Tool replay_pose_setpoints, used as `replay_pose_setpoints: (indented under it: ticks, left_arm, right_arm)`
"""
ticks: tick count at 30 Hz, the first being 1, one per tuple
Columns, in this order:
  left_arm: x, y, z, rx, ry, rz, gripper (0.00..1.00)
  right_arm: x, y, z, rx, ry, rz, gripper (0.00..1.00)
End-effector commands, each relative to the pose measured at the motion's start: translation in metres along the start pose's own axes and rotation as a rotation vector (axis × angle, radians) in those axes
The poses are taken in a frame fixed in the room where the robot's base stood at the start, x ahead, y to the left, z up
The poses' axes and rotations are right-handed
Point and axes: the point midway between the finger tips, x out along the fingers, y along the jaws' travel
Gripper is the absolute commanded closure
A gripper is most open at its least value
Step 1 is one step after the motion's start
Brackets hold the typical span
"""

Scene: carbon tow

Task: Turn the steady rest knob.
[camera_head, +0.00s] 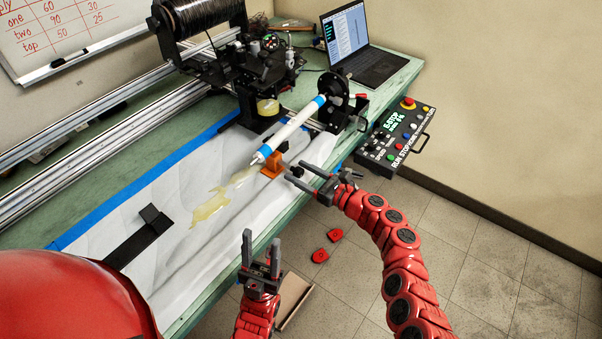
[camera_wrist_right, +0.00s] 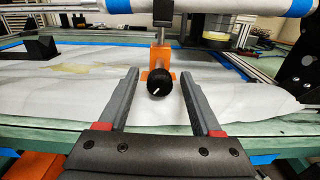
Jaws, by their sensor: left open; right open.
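The steady rest (camera_head: 272,165) is an orange block on the paper-covered bench, under the near end of a white tube. In the right wrist view, its round black knob (camera_wrist_right: 159,82) with a white mark faces me, below a grey post and in front of the orange base (camera_wrist_right: 146,76). My right gripper (camera_head: 307,175) is open near the bench edge, pointing at the steady rest. In the right wrist view its fingers (camera_wrist_right: 160,88) lie left and right of the knob, with gaps on both sides. My left gripper (camera_head: 261,252) is open and empty, lower, by the bench's front edge.
The white tube (camera_head: 292,130) with blue bands runs above the steady rest to a black chuck (camera_head: 334,88). A control panel (camera_head: 396,140) hangs at the bench's right. A black bracket (camera_head: 140,236) lies on the paper. Red pieces (camera_head: 320,255) are on the floor.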

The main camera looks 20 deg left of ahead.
Motion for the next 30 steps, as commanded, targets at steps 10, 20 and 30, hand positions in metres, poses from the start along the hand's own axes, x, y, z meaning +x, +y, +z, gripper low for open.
replay_pose_setpoints:
  ticks: [10, 20, 30]
  left_arm:
    - [0.000, 0.000, 0.000, 0.000, 0.000, 0.000, 0.50]
    - [-0.001, 0.000, 0.000, 0.000, 0.000, 0.000, 0.50]
    - [-0.012, 0.001, 0.002, 0.000, 0.000, 0.000, 0.50]
  right_arm:
    - [0.000, 0.000, 0.000, 0.000, 0.000, 0.000, 0.90]
    - [0.000, 0.000, 0.000, -0.006, 0.000, -0.001, 1.00]
    - [0.000, 0.000, -0.002, -0.146, -0.002, -0.002, 1.00]
